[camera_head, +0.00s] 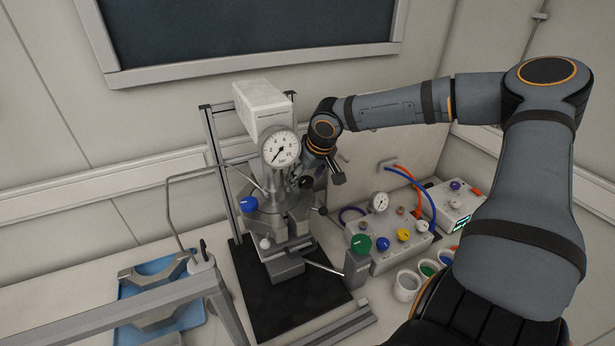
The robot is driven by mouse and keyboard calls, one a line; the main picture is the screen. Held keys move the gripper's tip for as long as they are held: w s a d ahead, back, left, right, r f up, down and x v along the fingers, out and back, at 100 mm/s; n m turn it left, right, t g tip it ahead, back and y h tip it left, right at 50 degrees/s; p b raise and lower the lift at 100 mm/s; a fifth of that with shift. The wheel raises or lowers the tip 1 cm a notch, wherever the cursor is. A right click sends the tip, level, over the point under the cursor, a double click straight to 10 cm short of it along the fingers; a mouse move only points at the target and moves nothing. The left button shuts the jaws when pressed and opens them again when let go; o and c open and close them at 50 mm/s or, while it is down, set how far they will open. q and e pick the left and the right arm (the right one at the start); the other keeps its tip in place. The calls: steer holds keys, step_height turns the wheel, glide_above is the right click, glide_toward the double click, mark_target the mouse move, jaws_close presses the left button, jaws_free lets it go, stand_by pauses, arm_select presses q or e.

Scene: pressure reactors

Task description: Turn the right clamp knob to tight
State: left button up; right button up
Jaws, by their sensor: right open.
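The pressure reactor (285,225) stands in a metal frame near the middle, with a round white-faced pressure gauge (282,149) on top. A blue knob (249,204) is on its left side and a small white knob (265,243) on its front. A small black knob (323,211) sticks out on its right side; I cannot tell whether it is the right clamp knob. My right gripper (322,176) points down, open, just right of the gauge and above the reactor's right side. Its fingers partly hide that side, and contact cannot be told. My left gripper is out of view.
A control box (390,240) with coloured knobs, a gauge and hoses stands right of the reactor, with a second box (455,205) behind. Small cups (407,286) stand in front. A blue tray (160,280) with metal clamp parts lies left. A white box (262,104) rises behind the gauge.

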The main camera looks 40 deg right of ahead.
steer(key=v, duration=0.7)
steer(key=shift+r, duration=0.25)
steer(key=shift+s, duration=0.1)
